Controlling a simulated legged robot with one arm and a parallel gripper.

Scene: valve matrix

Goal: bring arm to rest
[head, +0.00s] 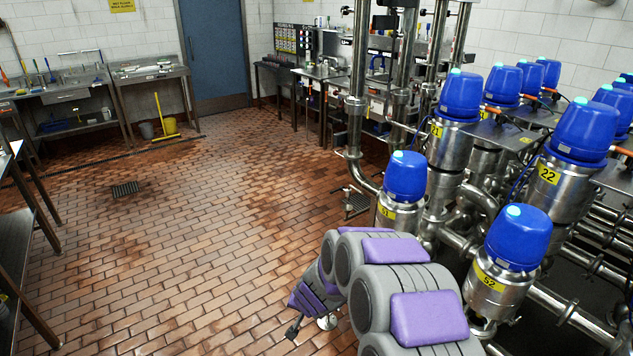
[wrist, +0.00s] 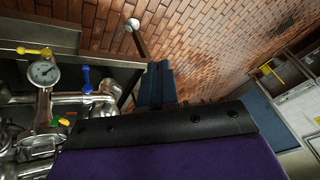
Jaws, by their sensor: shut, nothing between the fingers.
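My arm, grey with purple pads, is folded low in front of me at the bottom of the head view. My gripper (head: 293,329) shows as a small dark tip at the arm's far left end, over the tiled floor and left of the valves. It looks shut and holds nothing. In the wrist view, the dark fingers (wrist: 157,85) show close together beyond a black and purple edge of my own arm.
Blue-capped steel valves (head: 516,238) and pipes fill the right, close beside my arm. A pressure gauge (wrist: 44,73) shows at the wrist view's left. The tiled floor (head: 190,240) at left is open. Benches (head: 155,75) and a blue door (head: 214,50) stand at the back.

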